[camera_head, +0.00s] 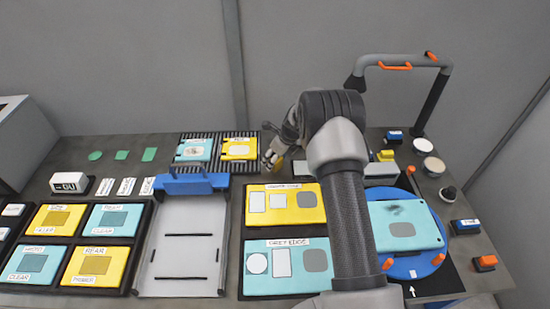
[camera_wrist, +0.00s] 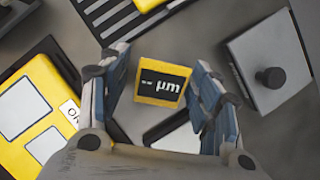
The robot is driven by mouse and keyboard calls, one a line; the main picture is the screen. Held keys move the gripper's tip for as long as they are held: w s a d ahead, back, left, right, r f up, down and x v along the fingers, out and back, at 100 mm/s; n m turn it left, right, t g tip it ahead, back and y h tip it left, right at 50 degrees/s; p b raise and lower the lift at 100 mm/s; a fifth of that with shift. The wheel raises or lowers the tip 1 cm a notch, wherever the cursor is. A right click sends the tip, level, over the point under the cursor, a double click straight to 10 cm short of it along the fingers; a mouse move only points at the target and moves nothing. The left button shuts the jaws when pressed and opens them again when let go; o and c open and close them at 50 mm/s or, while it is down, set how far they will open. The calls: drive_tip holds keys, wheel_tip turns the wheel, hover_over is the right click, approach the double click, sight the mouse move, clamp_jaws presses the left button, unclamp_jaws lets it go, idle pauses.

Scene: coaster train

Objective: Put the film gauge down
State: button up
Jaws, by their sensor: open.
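The film gauge (camera_wrist: 162,78) is a small yellow block with a black display reading "-- µm". In the wrist view it lies between and just beyond the spread fingers of my gripper (camera_wrist: 160,64), with a gap to each finger. My gripper is open. In the head view my gripper (camera_head: 271,156) is low over the bench, right of the yellow tile on the ribbed rack. A bit of yellow shows at its fingertips there, too small to make out. The gauge seems to rest on the grey bench, but its underside is hidden.
A yellow panel (camera_head: 284,205) lies close in front of my gripper. The ribbed rack (camera_head: 217,137) is to its left. A grey block with a black knob (camera_wrist: 272,70) is at the right in the wrist view. A blue turntable (camera_head: 410,267) holds a teal panel (camera_head: 404,226).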

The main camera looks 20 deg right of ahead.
drive_tip(key=p+v, duration=0.2)
drive_tip(key=v, duration=1)
drive_tip(key=s+a+r+n, duration=0.5)
drive_tip(key=s+r+n, duration=0.35)
drive_tip(key=r, duration=0.25)
drive_tip(key=s+a+r+n, duration=0.4)
drive_tip(key=s+r+n, duration=0.3)
drive_tip(key=s+r, duration=0.3)
drive_tip(key=s+a+r+n+h, duration=0.2)
drive_tip(key=s+n, duration=1.2)
drive_tip(key=s, duration=0.8)
drive_tip(key=shift+a+r+n+t, duration=0.2)
drive_tip(key=shift+n+t, duration=0.15)
drive_tip(key=shift+t, duration=0.05)
drive_tip(key=shift+s, duration=0.1)
